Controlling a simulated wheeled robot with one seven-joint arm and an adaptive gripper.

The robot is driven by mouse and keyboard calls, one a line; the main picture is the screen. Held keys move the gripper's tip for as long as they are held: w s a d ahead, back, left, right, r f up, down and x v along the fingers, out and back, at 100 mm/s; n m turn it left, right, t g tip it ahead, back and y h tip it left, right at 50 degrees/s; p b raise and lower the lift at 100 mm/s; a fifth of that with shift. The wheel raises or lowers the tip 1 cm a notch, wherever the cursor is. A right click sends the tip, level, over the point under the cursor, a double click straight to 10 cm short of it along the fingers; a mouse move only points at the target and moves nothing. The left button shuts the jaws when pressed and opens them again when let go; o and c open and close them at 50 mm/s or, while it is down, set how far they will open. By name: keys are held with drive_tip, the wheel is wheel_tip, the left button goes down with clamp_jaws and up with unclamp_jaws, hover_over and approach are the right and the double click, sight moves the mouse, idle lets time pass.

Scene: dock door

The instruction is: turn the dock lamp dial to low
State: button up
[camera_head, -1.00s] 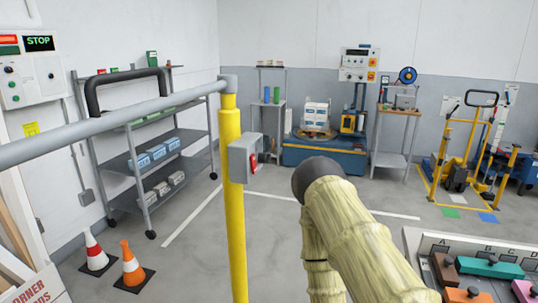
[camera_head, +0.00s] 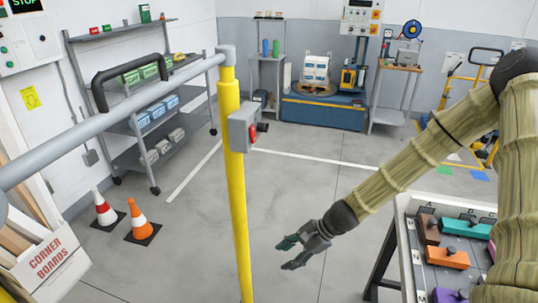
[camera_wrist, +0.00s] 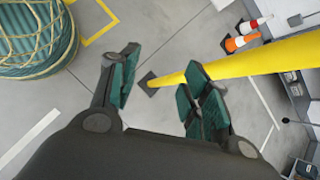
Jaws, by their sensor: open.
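I cannot make out a dial clearly marked as the dock lamp dial. A grey control panel (camera_head: 18,48) with small buttons or knobs and a STOP display is on the left wall, cut off by the picture edge. A grey box (camera_head: 242,130) with a red part on its side is on the yellow post (camera_head: 234,190). My gripper (camera_head: 285,256) is open and empty, right of the post's lower part and apart from it. In the wrist view, the green-padded fingers of my gripper (camera_wrist: 158,75) are spread, with the yellow post (camera_wrist: 235,65) passing behind the right finger.
A grey rail (camera_head: 130,108) with a black handle runs left from the post. Two cones (camera_head: 141,222) and a shelf rack (camera_head: 150,130) stand behind it. A table (camera_head: 411,250) with coloured blocks is at right. The wrist view shows a wrapped round bundle (camera_wrist: 35,40).

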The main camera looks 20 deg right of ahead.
drive_tip(key=w+d+r+m+t+y+p, duration=0.15)
drive_tip(key=w+r, duration=0.35)
drive_tip(key=r, duration=0.5)
drive_tip(key=w+d+r+m+t+y+p, duration=0.1)
drive_tip(key=w+d+r+m+t+y, duration=0.3)
drive_tip(key=r, duration=0.6)
drive_tip(key=m+t+y+p, duration=0.1)
drive_tip(key=m+t+y, duration=0.1)
approach(263, 127)
drive_tip(key=w+p+x, duration=0.1)
drive_tip(key=p+x, duration=0.2)
drive_tip(key=x, duration=0.5)
drive_tip(key=shift+d+f, duration=0.15)
drive_tip(key=shift+f, duration=0.3)
drive_tip(key=shift+w+n, duration=0.15)
drive_tip(key=shift+n, duration=0.1)
drive_tip(key=c, duration=1)
